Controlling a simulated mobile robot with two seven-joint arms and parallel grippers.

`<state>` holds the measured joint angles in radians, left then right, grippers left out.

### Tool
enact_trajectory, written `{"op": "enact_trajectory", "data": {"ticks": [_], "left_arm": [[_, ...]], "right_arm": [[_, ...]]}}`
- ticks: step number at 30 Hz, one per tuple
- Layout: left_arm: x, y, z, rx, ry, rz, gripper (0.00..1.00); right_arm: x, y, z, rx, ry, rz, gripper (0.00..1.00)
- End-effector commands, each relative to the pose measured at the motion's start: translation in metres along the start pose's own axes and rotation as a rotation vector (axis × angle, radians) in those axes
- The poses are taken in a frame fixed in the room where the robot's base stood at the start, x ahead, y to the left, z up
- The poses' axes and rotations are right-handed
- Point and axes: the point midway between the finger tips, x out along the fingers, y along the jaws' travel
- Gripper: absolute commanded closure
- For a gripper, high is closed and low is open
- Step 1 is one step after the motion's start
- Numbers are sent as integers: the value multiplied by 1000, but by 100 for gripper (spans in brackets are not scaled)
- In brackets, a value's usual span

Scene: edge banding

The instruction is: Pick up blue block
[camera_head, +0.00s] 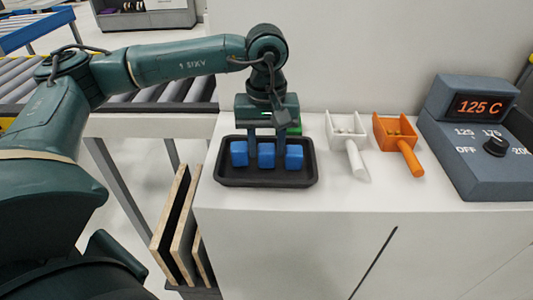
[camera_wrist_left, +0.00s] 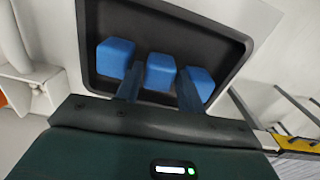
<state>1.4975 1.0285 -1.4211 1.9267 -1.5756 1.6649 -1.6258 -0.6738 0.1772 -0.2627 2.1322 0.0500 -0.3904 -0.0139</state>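Three blue blocks sit in a row in a black tray (camera_head: 265,182) on the white counter: the left block (camera_head: 239,153), the middle block (camera_head: 266,155) and the right block (camera_head: 294,157). My left gripper (camera_head: 267,150) points down over the tray, open, with one finger on each side of the middle block. In the left wrist view the middle block (camera_wrist_left: 160,71) shows between the two fingers (camera_wrist_left: 159,78), with the other blocks outside them. The fingertips' height against the block is hard to tell. My right gripper is not in view.
A white scoop (camera_head: 348,146) and an orange scoop (camera_head: 399,143) lie right of the tray. Beyond them is a grey control box (camera_head: 480,155) reading 125 C. A roller conveyor (camera_head: 180,90) stands at left, and wooden panels (camera_head: 175,225) stand beside the counter.

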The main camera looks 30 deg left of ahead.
Motion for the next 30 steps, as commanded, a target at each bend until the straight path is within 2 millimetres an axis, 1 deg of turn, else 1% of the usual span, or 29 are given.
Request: {"op": "enact_trajectory", "data": {"ticks": [2, 12, 13, 20, 23, 26, 30], "left_arm": [[0, 0, 0, 0, 0, 0, 62], [-1, 0, 0, 0, 0, 0, 89], [-1, 0, 0, 0, 0, 0, 90], [-3, 0, 0, 0, 1, 1, 91], [-12, 1, -1, 0, 2, 2, 91], [-29, 1, 0, 1, 4, 4, 91], [-58, 1, 0, 1, 3, 3, 91]], "right_arm": [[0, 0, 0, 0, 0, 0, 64], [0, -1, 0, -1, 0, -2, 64], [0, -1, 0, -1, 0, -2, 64], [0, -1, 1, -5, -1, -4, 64], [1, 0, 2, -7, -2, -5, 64], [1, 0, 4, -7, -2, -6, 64], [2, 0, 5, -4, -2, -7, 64]]}}
